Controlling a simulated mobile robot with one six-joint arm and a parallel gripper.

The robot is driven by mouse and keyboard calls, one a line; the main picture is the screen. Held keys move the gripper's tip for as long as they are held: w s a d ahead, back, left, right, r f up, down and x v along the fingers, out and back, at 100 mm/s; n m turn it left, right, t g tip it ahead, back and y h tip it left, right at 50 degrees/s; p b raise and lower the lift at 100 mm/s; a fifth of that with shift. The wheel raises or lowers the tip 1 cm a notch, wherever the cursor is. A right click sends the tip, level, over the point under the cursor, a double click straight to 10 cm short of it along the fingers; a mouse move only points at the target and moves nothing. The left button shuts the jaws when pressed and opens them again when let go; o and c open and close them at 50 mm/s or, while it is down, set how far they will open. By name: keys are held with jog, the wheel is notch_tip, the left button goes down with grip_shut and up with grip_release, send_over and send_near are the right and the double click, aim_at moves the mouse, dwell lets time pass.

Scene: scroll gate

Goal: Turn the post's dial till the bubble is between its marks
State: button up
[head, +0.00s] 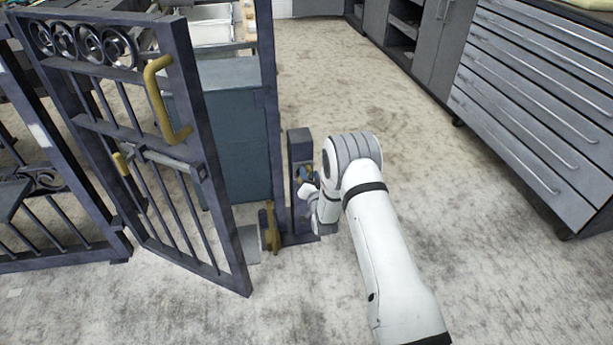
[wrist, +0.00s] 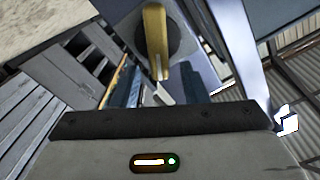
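The dark post (head: 299,146) stands just right of the gate frame in the head view. Its dial shows as a small yellow and dark patch (head: 305,172), partly hidden by my gripper (head: 308,184). In the wrist view the dial is a dark disc with a yellow bar handle (wrist: 154,35). My gripper's two fingers (wrist: 160,88) are apart, with the lower end of the handle between them. I see no clear finger contact with the handle. The bubble and its marks are not visible in either view.
A barred gate (head: 180,190) with a yellow pull handle (head: 158,98) stands ajar on the left. A yellow piece (head: 268,228) sits low beside the post. A grey drawer cabinet (head: 545,100) stands at right. The floor (head: 420,160) between is clear.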

jog(key=shift+w+a, duration=0.2)
jog(key=shift+w, duration=0.5)
grip_shut()
